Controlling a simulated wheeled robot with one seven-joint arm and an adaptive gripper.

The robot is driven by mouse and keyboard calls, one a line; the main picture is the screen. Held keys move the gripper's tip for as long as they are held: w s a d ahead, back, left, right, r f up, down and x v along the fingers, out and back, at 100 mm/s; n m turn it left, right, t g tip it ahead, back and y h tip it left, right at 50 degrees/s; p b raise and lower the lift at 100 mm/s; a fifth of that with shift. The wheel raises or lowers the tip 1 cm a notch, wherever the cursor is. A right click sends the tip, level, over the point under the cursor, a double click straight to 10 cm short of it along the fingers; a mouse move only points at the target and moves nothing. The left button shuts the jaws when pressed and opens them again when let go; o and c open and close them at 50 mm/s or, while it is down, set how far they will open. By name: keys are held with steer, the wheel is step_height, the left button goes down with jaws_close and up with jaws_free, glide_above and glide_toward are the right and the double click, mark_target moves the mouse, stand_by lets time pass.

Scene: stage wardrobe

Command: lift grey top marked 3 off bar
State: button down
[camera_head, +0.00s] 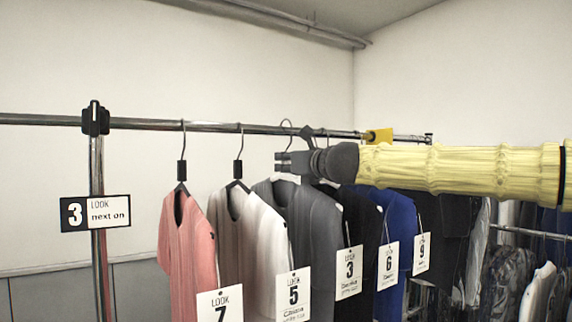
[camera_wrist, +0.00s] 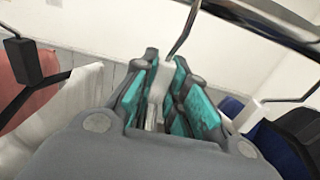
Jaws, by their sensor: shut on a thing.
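The grey top (camera_head: 318,222) hangs between a white top and a black one, with a white tag marked 3 (camera_head: 349,272) at its right side. Its hanger has a metal hook (camera_head: 287,124) at the bar (camera_head: 225,127) and a pale block (camera_wrist: 160,76) below the hook. My gripper (camera_head: 281,161) comes in from the right and is shut on this block, just under the bar. In the wrist view the teal-padded fingers (camera_wrist: 163,95) stand on both sides of the block. I cannot tell whether the hook bears on the bar.
The pink top (camera_head: 186,240) tagged 7 and white top (camera_head: 258,240) tagged 5 hang to the left. Black and blue tops (camera_head: 401,215) hang close on the right. A post with a "3 LOOK next on" sign (camera_head: 95,213) stands left. More clothes hang at far right.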

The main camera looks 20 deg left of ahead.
steer(key=shift+r+p, duration=0.6)
steer(key=shift+r, duration=0.35)
steer(key=shift+b+v, duration=1.2)
steer(key=shift+v, duration=2.8)
steer(key=shift+s+d, duration=0.1)
